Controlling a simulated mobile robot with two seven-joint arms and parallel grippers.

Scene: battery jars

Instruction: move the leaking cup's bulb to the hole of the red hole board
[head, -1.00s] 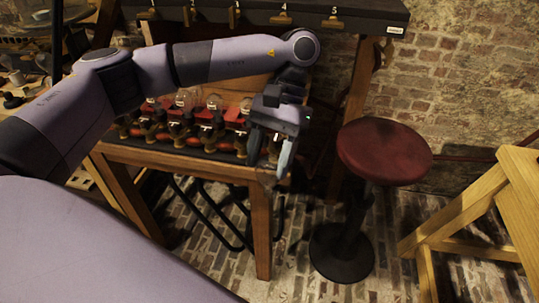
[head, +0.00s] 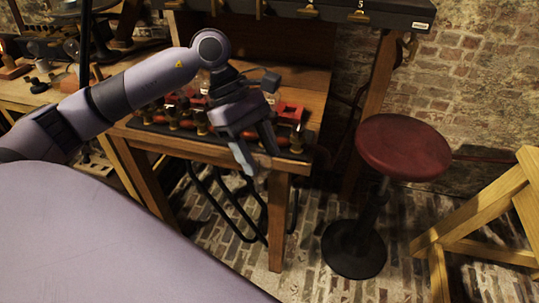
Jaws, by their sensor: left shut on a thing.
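My left gripper (head: 262,161) hangs over the front edge of the wooden bench, fingers pointing down. It is shut on a small, pale, glassy thing (head: 261,178), which looks like the bulb; it is faint and partly hidden by the fingers. Red blocks (head: 291,112) stand on the bench behind the gripper, in a row with brass and dark fittings. I cannot tell which one is the red hole board or make out its hole. The leaking cup cannot be told apart, as my left arm and gripper cover part of the row. My right gripper is not in view.
The wooden bench (head: 278,183) carries the row on a dark strip. A dark shelf with numbered brass clips (head: 358,15) runs above it. A red-topped stool (head: 403,147) stands to the right, and a pale wooden frame (head: 470,222) is farther right.

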